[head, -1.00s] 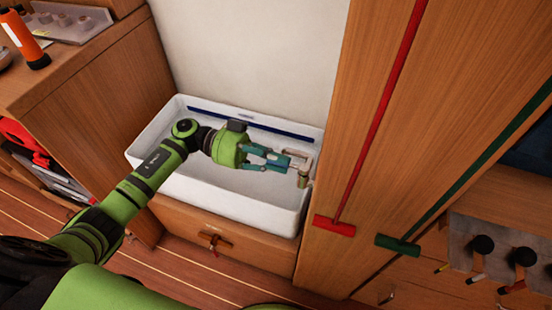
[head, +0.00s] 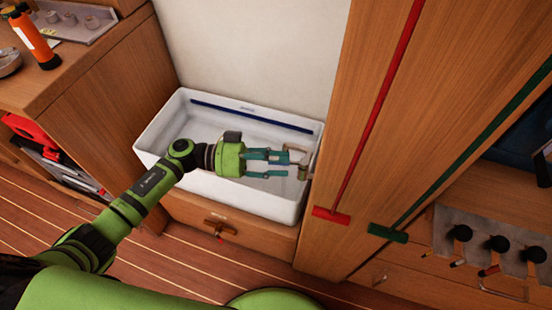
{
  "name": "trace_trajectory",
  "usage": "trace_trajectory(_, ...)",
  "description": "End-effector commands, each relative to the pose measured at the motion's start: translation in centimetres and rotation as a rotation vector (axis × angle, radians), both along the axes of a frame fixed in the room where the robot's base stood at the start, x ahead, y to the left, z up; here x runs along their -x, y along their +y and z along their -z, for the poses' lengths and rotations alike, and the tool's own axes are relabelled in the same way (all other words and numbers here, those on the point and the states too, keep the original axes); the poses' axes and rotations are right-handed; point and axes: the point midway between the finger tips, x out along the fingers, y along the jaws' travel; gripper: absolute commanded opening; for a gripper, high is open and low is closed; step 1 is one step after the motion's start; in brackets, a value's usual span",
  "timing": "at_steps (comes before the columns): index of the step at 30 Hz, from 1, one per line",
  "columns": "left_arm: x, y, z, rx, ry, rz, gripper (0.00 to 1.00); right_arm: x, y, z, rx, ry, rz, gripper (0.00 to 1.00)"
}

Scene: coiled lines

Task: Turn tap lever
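The tap (head: 301,160) is a small beige, brass-like fitting at the right end of the white sink (head: 172,115). My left gripper (head: 287,165) is over the sink, its two teal fingers pointing right at the tap. The fingers are apart with a clear gap, and I see nothing held between them. The fingertips are close to the tap; I cannot tell whether they touch it. The tap's lever is too small to make out apart from the body. My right gripper is not in view.
A wooden cabinet with an orange bottle (head: 33,40) is at left. Several black-knobbed items (head: 497,243) are at lower right. The sink basin looks empty.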

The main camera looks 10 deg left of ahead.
Motion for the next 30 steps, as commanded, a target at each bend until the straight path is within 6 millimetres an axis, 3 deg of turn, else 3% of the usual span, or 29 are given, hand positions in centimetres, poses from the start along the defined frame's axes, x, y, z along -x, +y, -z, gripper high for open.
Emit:
trace_trajectory(11,0.0,0.8,0.0,-0.002,0.001,-0.002,0.39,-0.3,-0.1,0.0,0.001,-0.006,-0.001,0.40)
trace_trajectory(24,0.9,9.2,0.1,-0.004,0.002,-0.002,0.39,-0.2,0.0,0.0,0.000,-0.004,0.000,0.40)
trace_trajectory(30,1.1,11.5,0.0,0.000,0.001,-0.001,0.39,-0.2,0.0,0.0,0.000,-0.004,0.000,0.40)
